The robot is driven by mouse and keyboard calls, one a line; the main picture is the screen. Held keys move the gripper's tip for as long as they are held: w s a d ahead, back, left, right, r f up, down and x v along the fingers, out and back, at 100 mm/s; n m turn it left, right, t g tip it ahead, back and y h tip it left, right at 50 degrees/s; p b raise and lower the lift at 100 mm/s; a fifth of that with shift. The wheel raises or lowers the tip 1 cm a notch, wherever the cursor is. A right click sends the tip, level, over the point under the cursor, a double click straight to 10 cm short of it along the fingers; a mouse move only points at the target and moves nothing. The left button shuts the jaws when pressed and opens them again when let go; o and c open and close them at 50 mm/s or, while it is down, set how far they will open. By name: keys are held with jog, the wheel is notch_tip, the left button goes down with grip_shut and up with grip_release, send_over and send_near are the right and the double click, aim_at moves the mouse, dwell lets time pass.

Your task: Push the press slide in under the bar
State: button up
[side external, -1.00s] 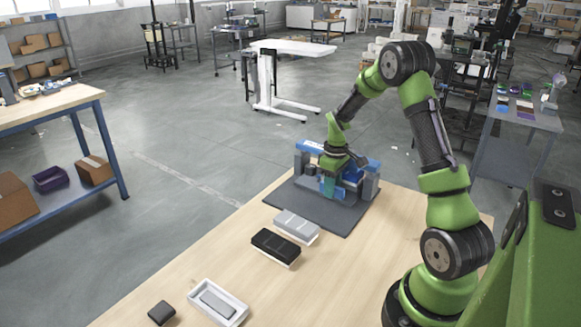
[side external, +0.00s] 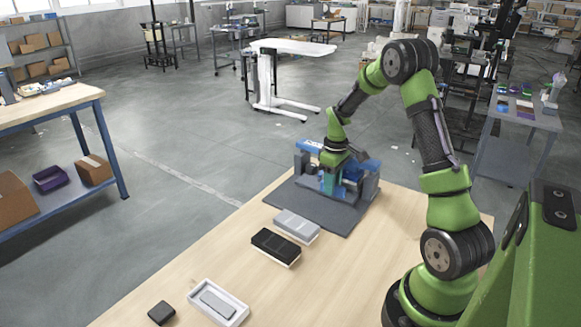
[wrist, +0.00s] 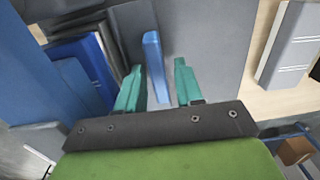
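The press stands on a dark grey plate (side external: 330,212) at the far end of the table, with grey posts and a blue bar (side external: 312,147) across its top. My gripper (side external: 328,184) is down at the front of the press, and its green wrist hides much of the middle. In the wrist view my gripper (wrist: 160,68) has its teal fingers apart. A narrow upright blue piece (wrist: 154,65) shows between them, with gaps on both sides. I cannot tell whether it belongs to the slide. Other blue and grey press parts (wrist: 88,70) lie left of the fingers.
A grey block (side external: 297,226), a black block on a white base (side external: 275,247), a white tray (side external: 232,318) holding a grey piece, and a small dark block (side external: 161,312) lie on the table in front of the press. Bare wood surrounds them.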

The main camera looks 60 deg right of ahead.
jog(key=shift+h, duration=0.3)
jog(key=r, duration=0.1)
jog(key=d+r, duration=0.2)
jog(key=shift+r, duration=0.3)
jog(key=shift+a+r, duration=0.25)
jog(key=shift+r, duration=0.55)
jog(key=shift+a, duration=0.1)
